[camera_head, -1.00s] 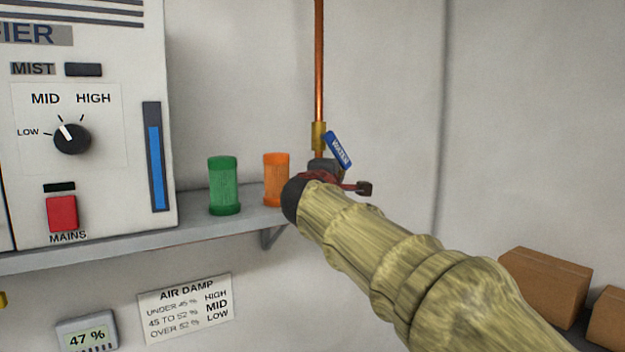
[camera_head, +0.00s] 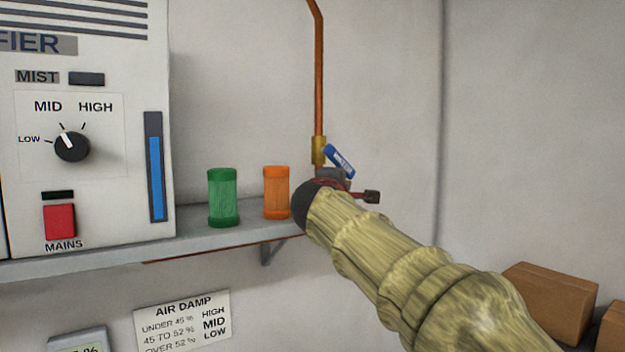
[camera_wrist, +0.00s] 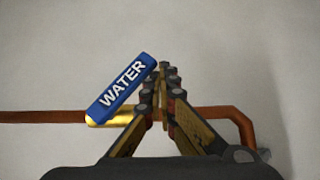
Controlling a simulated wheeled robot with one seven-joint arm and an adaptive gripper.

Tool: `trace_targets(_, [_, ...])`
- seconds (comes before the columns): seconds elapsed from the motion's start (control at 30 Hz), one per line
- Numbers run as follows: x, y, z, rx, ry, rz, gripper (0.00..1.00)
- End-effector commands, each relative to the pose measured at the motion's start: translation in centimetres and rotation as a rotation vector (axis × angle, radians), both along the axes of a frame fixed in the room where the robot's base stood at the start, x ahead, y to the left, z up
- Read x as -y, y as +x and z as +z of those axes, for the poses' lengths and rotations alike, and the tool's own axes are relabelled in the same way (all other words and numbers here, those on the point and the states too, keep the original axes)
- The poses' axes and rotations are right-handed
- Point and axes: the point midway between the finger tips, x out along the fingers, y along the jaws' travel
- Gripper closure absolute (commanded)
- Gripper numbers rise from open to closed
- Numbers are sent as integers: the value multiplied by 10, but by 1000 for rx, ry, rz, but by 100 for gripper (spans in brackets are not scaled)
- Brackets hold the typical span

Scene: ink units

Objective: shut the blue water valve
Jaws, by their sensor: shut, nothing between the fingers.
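The blue valve lever (camera_head: 340,161), lettered WATER, slants down to the right from the brass valve body (camera_head: 318,150) on the copper pipe (camera_head: 319,90). In the wrist view the lever (camera_wrist: 120,88) lies diagonally left of my fingers, its upper end close to or touching the left fingertip. I cannot tell if they touch. My gripper (camera_wrist: 165,72) is shut and empty, its fingertips together beside the lever's end. The brass body (camera_wrist: 106,123) shows partly under the lever. In the head view my gripper (camera_head: 335,180) is just below the lever, partly hidden by my wrist.
A green canister (camera_head: 223,197) and an orange canister (camera_head: 277,193) stand on the grey shelf (camera_head: 190,241), close left of my wrist. The white machine (camera_head: 110,190) stands further left. Cardboard boxes (camera_head: 548,298) are at lower right. The wall right of the pipe is clear.

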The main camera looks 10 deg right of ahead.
Motion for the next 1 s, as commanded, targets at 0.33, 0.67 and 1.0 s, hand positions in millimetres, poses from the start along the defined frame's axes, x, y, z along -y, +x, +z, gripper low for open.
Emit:
trace_targets(0.33, [0, 0, 0, 0, 0, 0, 100])
trace_targets(0.67, [0, 0, 0, 0, 0, 0, 100])
trace_targets(1.0, [-4, -7, 1, 0, 1, 1, 100])
